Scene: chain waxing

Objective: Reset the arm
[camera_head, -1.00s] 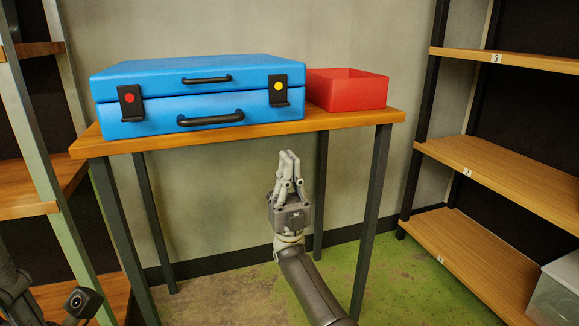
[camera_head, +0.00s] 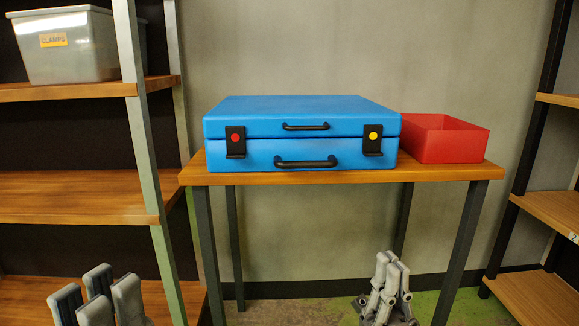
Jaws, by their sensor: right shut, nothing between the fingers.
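My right gripper (camera_head: 391,268) is shut and empty. It points up at the bottom of the view, in front of the table and below its top, right of the middle. My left gripper (camera_head: 96,298) shows at the bottom left corner, in front of the left shelf. Its grey fingers point up and stand apart with nothing between them, so it looks open. Its base and arm are out of view. Neither gripper touches the blue case (camera_head: 300,118), which lies closed on the wooden table (camera_head: 340,177).
A red open box (camera_head: 455,146) stands on the table right of the case. The left shelf (camera_head: 75,197) holds a grey bin (camera_head: 78,47) labelled CLAMPS. Another shelf (camera_head: 548,212) stands at the right. The space under the table is clear.

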